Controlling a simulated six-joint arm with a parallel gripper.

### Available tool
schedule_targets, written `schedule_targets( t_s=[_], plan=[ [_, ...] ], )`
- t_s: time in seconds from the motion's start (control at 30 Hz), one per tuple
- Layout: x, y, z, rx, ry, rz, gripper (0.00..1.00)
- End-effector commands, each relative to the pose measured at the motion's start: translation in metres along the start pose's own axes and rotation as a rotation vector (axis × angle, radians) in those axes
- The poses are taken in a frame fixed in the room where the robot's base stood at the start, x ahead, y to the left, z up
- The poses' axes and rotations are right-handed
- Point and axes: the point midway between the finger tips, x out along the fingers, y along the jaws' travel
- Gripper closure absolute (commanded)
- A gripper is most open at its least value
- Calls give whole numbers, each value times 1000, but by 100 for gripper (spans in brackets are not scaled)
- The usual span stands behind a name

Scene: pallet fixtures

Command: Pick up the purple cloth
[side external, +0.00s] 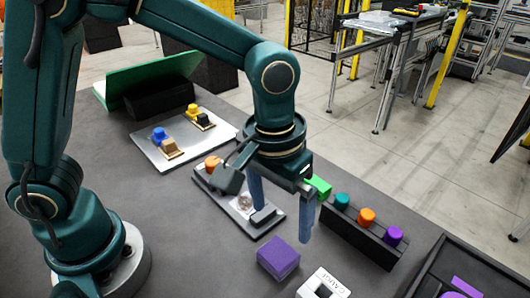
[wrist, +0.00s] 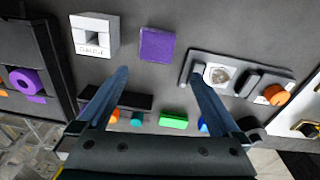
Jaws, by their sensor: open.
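The purple cloth (side external: 278,258) looks like a small folded, block-like square lying flat on the dark table. In the wrist view the purple cloth (wrist: 157,45) lies just beyond the fingertips, roughly centred between them. My gripper (side external: 284,224) is open and empty, held above the table behind the cloth in the side view. In the wrist view its two blue fingers (wrist: 159,72) are spread wide apart and do not touch the cloth.
A white gauge block (side external: 322,284) stands near the cloth. A grey fixture plate (side external: 213,180) with an orange knob is on its other side. A dark rack (side external: 362,238) holds coloured pegs. A dark tray (side external: 440,270) with purple parts is at right.

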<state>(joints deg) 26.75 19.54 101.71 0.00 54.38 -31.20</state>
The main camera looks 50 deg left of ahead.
Motion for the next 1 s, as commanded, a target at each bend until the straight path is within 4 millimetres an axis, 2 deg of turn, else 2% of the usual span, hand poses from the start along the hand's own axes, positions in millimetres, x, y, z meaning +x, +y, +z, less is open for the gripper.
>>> schedule_targets(
  t_s=[0.03, 0.2, 0.6, 0.93, 0.97, 1.0],
  plan=[
    [9, 5, 5, 23, -25, -13, 0],
    [27, 9, 17, 61, -69, -39, 0],
    [70, 8, 21, 64, -70, -40, 0],
    [74, 8, 20, 63, -67, -37, 0],
    [74, 8, 20, 63, -67, -37, 8],
    [74, 8, 20, 63, -66, -37, 23]
  ],
)
